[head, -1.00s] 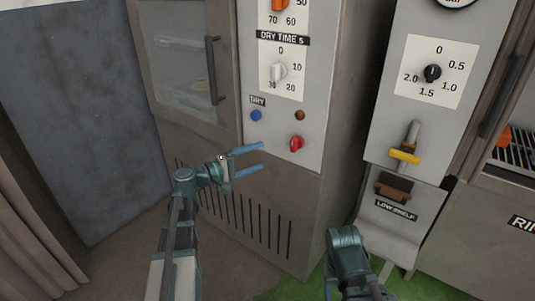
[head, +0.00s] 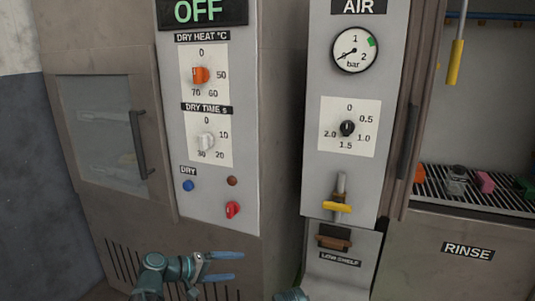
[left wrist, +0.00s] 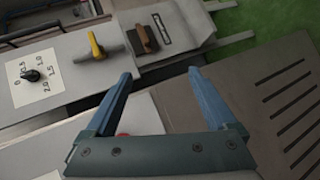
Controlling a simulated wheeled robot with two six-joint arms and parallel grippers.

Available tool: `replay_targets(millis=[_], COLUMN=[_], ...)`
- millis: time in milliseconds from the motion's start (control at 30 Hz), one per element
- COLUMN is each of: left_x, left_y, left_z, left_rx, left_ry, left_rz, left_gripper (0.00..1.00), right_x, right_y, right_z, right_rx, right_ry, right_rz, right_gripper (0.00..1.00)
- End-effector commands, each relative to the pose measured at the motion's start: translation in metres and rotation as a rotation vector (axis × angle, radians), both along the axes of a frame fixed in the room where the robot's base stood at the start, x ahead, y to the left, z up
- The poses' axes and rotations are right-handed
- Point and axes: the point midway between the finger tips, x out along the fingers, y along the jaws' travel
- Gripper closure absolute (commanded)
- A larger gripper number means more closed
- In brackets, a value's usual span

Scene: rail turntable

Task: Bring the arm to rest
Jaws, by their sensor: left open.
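My left gripper (head: 222,267) is at the bottom of the head view, in front of the lower part of the dryer cabinet (head: 150,217). Its two blue fingers are apart with nothing between them. In the left wrist view the open fingers (left wrist: 158,100) point towards the air panel and the green floor, and they hold nothing. A small piece of my right arm (head: 290,295) shows at the bottom edge of the head view. My right gripper is not in view.
The dryer panel has an orange heat knob (head: 201,75), a white time knob (head: 206,141), a blue button (head: 188,185) and a red knob (head: 232,210). The air panel has a gauge (head: 355,50), a black knob (head: 347,128) and a yellow-handled valve (head: 338,207). A rinse rack (head: 450,205) stands right.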

Motion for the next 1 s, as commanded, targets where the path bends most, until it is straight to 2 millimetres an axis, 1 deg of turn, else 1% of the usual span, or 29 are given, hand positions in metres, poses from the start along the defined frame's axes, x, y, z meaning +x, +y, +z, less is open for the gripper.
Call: replay_targets(millis=[33, 67, 100, 167, 200, 300, 400, 500, 700, 733, 767, 867, 1000], left_x=[-0.023, -0.035, -0.052, -0.079, -0.095, -0.13, -0.155, -0.174, -0.201, -0.198, -0.197, -0.196, -0.196], left_y=[-0.031, -0.045, -0.06, -0.077, -0.084, -0.091, -0.089, -0.083, -0.069, -0.068, -0.067, -0.067, -0.067], left_z=[-0.021, -0.034, -0.051, -0.074, -0.087, -0.112, -0.126, -0.133, -0.134, -0.121, -0.112, -0.093, -0.062], left_rx=[0.1, 0.166, 0.257, 0.395, 0.487, 0.695, 0.871, 1.022, 1.295, 1.296, 1.291, 1.287, 1.286], left_ry=[0.036, 0.058, 0.086, 0.124, 0.146, 0.188, 0.215, 0.231, 0.244, 0.247, 0.249, 0.249, 0.249], left_rz=[-0.087, -0.137, -0.201, -0.296, -0.352, -0.472, -0.557, -0.621, -0.708, -0.705, -0.701, -0.698, -0.698], left_gripper=[0.1, 0.1, 0.1, 0.1, 0.1, 0.1, 0.1, 0.1, 0.1, 0.1, 0.1, 0.1, 0.1], right_x=[0.0, 0.0, 0.0, 0.0, 0.0, 0.0, 0.0, 0.0, 0.0, 0.0, 0.0, 0.0, 0.0], right_y=[0.0, 0.0, 0.0, 0.0, 0.0, 0.0, 0.0, 0.0, 0.0, 0.0, 0.0, 0.0, 0.0], right_z=[0.0, 0.0, 0.0, 0.0, 0.0, 0.0, 0.0, 0.0, 0.0, 0.013, 0.022, 0.041, 0.072], right_rx=[0.0, 0.0, 0.0, 0.0, 0.0, 0.0, 0.0, 0.0, 0.0, 0.0, 0.0, 0.0, 0.0], right_ry=[0.0, 0.0, 0.0, 0.0, 0.0, 0.0, 0.0, 0.0, 0.0, 0.0, 0.0, 0.0, 0.0], right_rz=[0.0, 0.0, 0.0, 0.0, 0.0, 0.0, 0.0, 0.0, 0.0, 0.0, 0.0, 0.0, 0.0], right_gripper=[0.5, 0.5, 0.5, 0.5, 0.5, 0.5, 0.5, 0.5, 0.5, 0.5, 0.5, 0.5, 0.5])
